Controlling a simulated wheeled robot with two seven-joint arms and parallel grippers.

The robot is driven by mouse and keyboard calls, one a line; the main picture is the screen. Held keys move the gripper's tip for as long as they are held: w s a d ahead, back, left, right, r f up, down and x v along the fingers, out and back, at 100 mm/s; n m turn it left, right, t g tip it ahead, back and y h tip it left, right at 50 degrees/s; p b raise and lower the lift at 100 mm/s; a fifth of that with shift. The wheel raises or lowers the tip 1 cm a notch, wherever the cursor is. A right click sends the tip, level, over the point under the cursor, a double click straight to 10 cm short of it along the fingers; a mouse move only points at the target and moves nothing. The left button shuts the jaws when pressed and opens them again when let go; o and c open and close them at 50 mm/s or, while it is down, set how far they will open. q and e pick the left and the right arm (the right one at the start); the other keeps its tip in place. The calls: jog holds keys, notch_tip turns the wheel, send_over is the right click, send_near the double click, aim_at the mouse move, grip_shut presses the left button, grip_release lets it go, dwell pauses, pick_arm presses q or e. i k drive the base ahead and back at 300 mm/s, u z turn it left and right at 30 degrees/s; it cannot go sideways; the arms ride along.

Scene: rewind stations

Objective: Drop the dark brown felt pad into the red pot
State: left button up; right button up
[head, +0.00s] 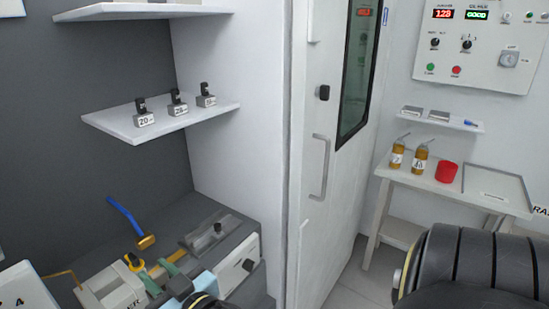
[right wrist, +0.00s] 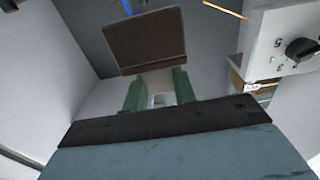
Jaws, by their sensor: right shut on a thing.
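The dark brown felt pad (right wrist: 145,40) is a flat, four-sided piece at the top of the right wrist view. My right gripper (right wrist: 157,78) has two green fingers shut on its near edge, and the pad sticks out beyond the fingertips. In the head view my right gripper (head: 158,272) is low at the left, over the cluttered bench; I cannot make out the pad clearly there. The red pot (head: 447,172) stands on the white side table at the right, far from this gripper. My left gripper is not in view.
Two amber bottles (head: 407,157) stand left of the pot, and a flat tray (head: 493,187) lies right of it. A blue-handled hammer (head: 127,219) and a white box with a knob (head: 240,266) are near my gripper. A white door (head: 330,170) stands between bench and side table (head: 393,180).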

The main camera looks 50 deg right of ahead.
aim_at(444, 178)
jog(key=u, duration=0.05)
jog(key=k, duration=0.1)
jog(key=z, duration=2.7)
jog(key=i, duration=0.45)
jog(key=z, duration=0.65)
jog(key=i, duration=1.4)
jog(key=u, duration=0.75)
jog(key=i, duration=1.1)
jog(key=u, duration=0.65)
